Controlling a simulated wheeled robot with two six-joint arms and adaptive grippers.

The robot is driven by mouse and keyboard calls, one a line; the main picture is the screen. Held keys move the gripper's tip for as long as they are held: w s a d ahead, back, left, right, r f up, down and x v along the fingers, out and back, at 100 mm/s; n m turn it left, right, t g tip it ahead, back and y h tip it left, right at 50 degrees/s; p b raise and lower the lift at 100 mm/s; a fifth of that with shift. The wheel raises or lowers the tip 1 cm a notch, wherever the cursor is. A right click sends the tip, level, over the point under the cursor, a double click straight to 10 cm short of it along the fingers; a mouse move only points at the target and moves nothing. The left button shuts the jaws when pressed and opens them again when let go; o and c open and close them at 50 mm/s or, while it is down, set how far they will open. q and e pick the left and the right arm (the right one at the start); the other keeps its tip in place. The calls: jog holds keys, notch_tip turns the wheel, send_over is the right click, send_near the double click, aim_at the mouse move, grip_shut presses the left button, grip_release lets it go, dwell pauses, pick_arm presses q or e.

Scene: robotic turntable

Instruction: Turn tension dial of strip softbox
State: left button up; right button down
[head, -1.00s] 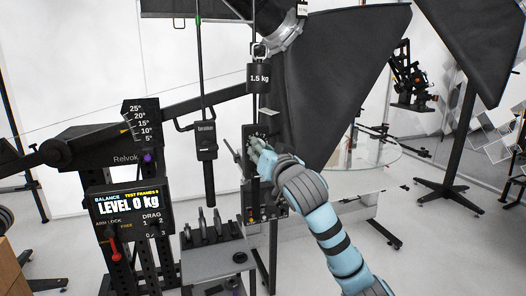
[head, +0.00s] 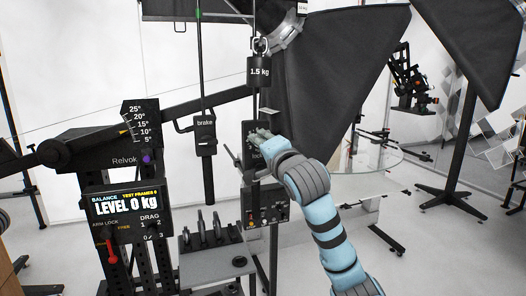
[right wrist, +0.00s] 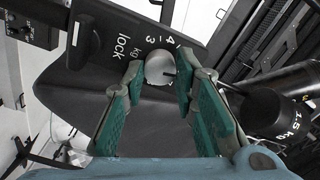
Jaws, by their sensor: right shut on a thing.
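The tension dial (right wrist: 160,68) is a round grey knob with a dark pointer, on a black plate (right wrist: 95,45) marked "kg", "lock" and numbers including 3 and 4. In the right wrist view my right gripper (right wrist: 158,78) has its green fingers on both sides of the knob and is shut on it. My left gripper is not in view.
A black 1.5 kg weight (head: 260,72) hangs just above the right gripper. A black brake handle (head: 207,140) hangs to its left. A balance display (head: 125,205) reads "LEVEL 0 kg". A glass table (head: 380,160) stands behind on the right.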

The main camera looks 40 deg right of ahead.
jog(key=shift+m+b, duration=0.55)
jog(key=shift+m, duration=0.55)
jog(key=shift+r, duration=0.1)
jog(key=c, duration=1.3)
grip_release()
jog(key=v, duration=1.2)
jog(key=shift+w, duration=0.15)
